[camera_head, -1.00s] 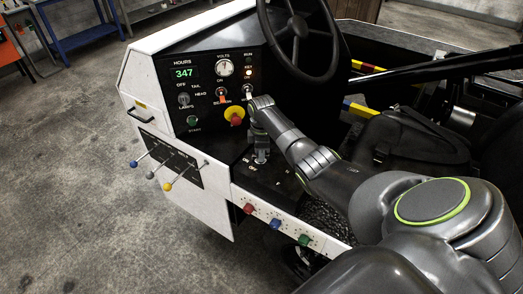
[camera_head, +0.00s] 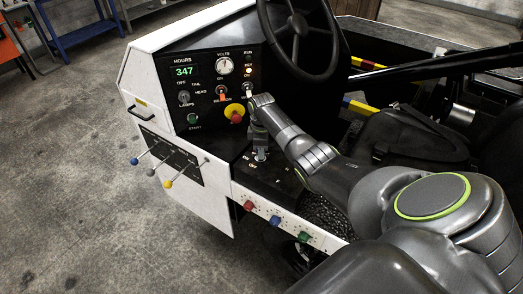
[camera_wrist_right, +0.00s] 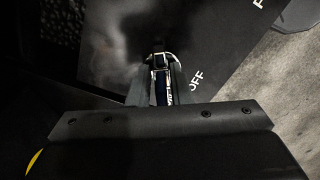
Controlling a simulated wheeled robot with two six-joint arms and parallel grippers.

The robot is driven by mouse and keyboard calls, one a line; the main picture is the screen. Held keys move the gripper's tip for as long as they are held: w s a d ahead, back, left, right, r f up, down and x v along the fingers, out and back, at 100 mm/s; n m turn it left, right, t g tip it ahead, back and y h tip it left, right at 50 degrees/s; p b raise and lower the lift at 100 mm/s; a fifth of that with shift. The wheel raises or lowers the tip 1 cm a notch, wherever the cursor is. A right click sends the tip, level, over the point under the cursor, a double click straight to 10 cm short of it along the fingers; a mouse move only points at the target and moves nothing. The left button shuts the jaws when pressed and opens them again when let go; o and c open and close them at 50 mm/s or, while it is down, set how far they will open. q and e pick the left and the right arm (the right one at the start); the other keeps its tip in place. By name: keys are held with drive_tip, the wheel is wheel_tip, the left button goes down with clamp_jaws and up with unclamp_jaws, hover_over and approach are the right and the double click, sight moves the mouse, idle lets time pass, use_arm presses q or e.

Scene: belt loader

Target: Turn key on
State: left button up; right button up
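The key switch (camera_head: 260,155) is on the dark lower panel, next to ON and OFF lettering, and is largely covered by my gripper. My right gripper (camera_head: 259,147) points down onto it from above. In the right wrist view the two fingers (camera_wrist_right: 160,75) are close together with a narrow pale and metallic piece between them, which looks like the key. OFF lettering shows on the panel to the right of the fingers. My left gripper is not in view.
The steering wheel (camera_head: 299,35) is close above my right forearm. A yellow-and-red stop button (camera_head: 235,113) and toggles are on the dash to the left. Ball-ended levers (camera_head: 167,184) stick out from the side panel. The seat (camera_head: 400,140) is at the right.

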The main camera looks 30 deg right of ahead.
drive_tip(key=o, duration=0.3)
drive_tip(key=shift+o, duration=0.2)
wheel_tip(320, 180, up, 18)
drive_tip(key=shift+f, duration=0.25)
drive_tip(key=shift+f, duration=0.1)
idle(0.5)
